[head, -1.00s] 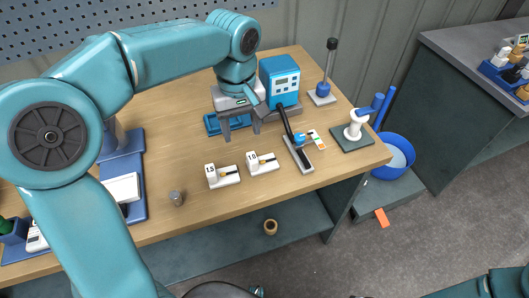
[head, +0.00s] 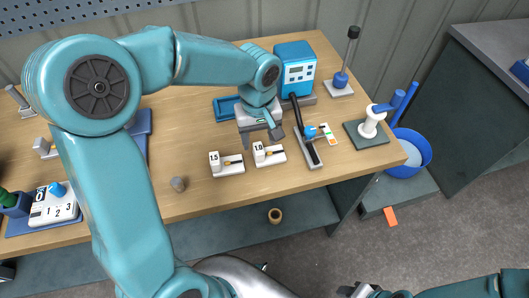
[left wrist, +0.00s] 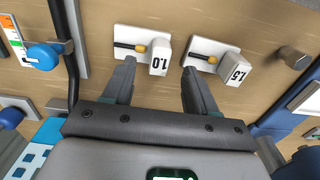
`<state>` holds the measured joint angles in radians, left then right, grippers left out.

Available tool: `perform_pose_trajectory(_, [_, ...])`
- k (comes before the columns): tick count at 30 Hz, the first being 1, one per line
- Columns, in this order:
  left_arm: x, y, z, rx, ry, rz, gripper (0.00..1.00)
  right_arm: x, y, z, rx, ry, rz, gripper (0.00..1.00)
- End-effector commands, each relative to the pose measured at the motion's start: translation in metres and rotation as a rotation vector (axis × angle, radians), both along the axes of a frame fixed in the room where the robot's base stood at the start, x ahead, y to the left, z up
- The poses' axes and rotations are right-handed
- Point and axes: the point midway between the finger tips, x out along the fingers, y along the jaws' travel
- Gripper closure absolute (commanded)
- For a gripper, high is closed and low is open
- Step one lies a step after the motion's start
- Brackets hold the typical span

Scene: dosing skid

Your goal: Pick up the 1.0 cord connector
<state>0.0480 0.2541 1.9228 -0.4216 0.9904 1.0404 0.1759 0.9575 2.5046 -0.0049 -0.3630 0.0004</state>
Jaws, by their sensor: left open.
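The 1.0 cord connector (left wrist: 130,46) is a small yellow and black piece lying on a white stand marked 1.0 (head: 268,156). A like connector (left wrist: 199,57) lies on the stand marked 1.5 (head: 226,167), left of it in the head view. My left gripper (head: 262,136) is open and empty, above and just behind the 1.0 stand. In the left wrist view its fingertips (left wrist: 160,70) are apart, one near each stand. I see no contact with either connector. What may be my right gripper (head: 366,291) shows only partly at the bottom edge.
A black-armed device with a blue knob (head: 310,132) stands close right of the 1.0 stand. A blue meter box (head: 296,70) is behind, and a white post on a dark base (head: 369,126) is at right. A grey knurled piece (head: 178,184) sits left on the wooden table.

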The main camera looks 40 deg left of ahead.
Motion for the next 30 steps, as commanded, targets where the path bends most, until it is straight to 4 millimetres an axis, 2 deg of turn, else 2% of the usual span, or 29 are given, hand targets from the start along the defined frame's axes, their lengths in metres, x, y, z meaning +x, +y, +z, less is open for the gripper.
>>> perform_pose_trajectory(10, [0.006, 0.004, -0.047, 0.000, 0.003, -0.001, 0.43, 0.000, 0.000, 0.005, 0.000, 0.000, 0.000, 0.57])
perform_pose_trajectory(19, [0.007, 0.003, -0.053, -0.001, -0.001, 0.000, 0.43, 0.000, 0.000, 0.005, 0.000, 0.000, 0.000, 0.57])
perform_pose_trajectory(20, [0.007, 0.003, -0.053, -0.001, -0.001, 0.000, 0.49, 0.000, 0.000, 0.005, 0.000, 0.000, 0.000, 0.57])
perform_pose_trajectory(24, [0.007, 0.003, -0.053, -0.001, -0.001, -0.001, 0.95, 0.000, 0.000, 0.005, 0.000, 0.000, 0.000, 0.57])
perform_pose_trajectory(25, [0.007, 0.003, -0.053, -0.001, -0.001, -0.001, 1.00, 0.000, 0.000, 0.005, 0.000, 0.000, 0.000, 0.57])
perform_pose_trajectory(30, [0.007, 0.003, -0.053, -0.001, -0.001, -0.001, 1.00, 0.000, 0.000, 0.005, 0.000, 0.000, 0.000, 0.57])
